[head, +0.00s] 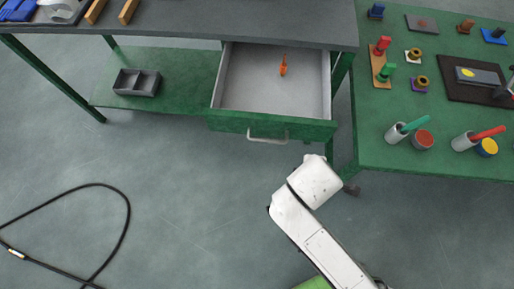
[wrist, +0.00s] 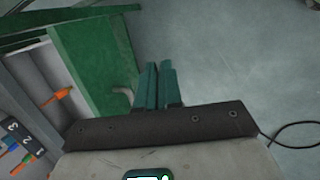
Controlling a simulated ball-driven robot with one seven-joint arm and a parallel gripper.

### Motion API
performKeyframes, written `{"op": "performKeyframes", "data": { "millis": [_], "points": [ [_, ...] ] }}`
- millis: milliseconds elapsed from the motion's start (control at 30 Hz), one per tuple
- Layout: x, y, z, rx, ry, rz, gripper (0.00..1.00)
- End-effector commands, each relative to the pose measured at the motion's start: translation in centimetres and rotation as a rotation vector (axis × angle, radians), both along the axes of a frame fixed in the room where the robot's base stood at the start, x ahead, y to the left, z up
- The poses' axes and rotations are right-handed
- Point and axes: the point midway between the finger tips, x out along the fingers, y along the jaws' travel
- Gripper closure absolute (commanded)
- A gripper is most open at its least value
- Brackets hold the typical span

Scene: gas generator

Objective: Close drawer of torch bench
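The torch bench (head: 200,20) has a dark top and a green frame. Its drawer (head: 235,95) is pulled out, with a grey inside, a green front (head: 225,122) and a pale bar handle (head: 267,139). An orange-handled tool (head: 283,67) lies in the drawer. In the wrist view the green drawer front (wrist: 98,60) is left of my gripper (wrist: 160,66), and part of the handle (wrist: 126,93) shows just left of the fingers. The fingers are close together with nothing seen between them. In the head view my arm hides the gripper, right of the handle.
A second green table (head: 440,150) at right holds cups, coloured discs and small blocks. A grey divided bin (head: 137,82) sits on the bench's lower shelf (head: 185,75). A black hose (head: 125,215) lies on the left floor. Floor before the drawer is clear.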

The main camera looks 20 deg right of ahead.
Motion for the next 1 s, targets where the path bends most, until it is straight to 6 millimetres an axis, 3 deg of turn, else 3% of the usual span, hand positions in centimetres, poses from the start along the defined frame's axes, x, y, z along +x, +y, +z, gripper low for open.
{"op": "performKeyframes", "data": {
  "millis": [67,300,500,733,1000],
  "points": [
    [1.4,2.5,-1.3,-0.126,0.022,0.27,1.0],
    [4.2,10.2,-1.9,-0.555,0.094,1.001,1.0],
    [4.6,14.5,-1.4,-0.803,0.135,1.32,1.0],
    [5.4,14.9,-1.8,-0.86,0.149,1.381,1.0],
    [8.6,13.0,-4.9,-0.856,0.15,1.377,1.0]
  ]
}}
